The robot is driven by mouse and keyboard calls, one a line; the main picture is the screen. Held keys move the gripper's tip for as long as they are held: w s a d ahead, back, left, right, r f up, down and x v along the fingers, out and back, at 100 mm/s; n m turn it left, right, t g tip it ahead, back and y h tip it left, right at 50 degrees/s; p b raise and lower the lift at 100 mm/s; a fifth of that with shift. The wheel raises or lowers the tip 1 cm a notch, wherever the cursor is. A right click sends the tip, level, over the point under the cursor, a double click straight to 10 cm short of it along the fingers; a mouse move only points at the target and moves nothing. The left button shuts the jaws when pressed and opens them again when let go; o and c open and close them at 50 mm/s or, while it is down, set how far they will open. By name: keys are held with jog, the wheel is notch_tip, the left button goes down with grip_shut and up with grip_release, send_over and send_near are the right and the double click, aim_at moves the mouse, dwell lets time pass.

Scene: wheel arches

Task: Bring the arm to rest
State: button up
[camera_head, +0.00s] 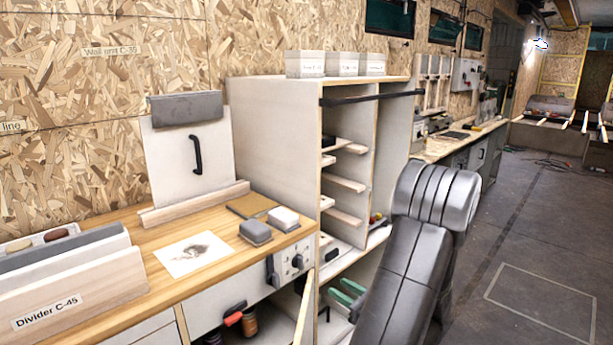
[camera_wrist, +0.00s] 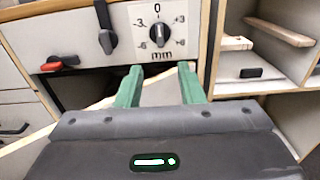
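My gripper shows in the wrist view (camera_wrist: 160,84), its two green fingers apart with nothing between them. Beyond the fingertips is the workbench front with a dial panel (camera_wrist: 156,28) marked in mm. In the head view my grey arm (camera_head: 415,250) is bent at the lower right, in front of the shelf cabinet.
The wooden workbench (camera_head: 125,240) holds a paper sheet, small grey blocks and a divider rack. An open cabinet (camera_head: 265,140) with shelves stands beside it. Below the bench are an open door edge (camera_head: 305,312) and a red-handled item (camera_head: 233,319). Floor (camera_head: 540,240) is clear at right.

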aim_at(303, 264)
jog(key=x, duration=1.3)
jog(key=shift+a, duration=0.1)
jog(key=shift+w+f+n+b, duration=0.2)
jog(key=shift+f+n+b, duration=0.1)
jog(key=shift+b, duration=0.3)
jog(key=n+b, duration=0.2)
jog(key=n, duration=0.1)
jog(key=shift+n+b, duration=0.4)
jog(key=n+b, duration=0.2)
jog(key=n, duration=0.1)
jog(key=shift+r+n, duration=0.1)
jog(key=shift+n, duration=0.3)
jog(key=shift+r+n+b, duration=0.2)
jog(key=shift+n+b, duration=0.55)
jog(key=shift+n, duration=0.55)
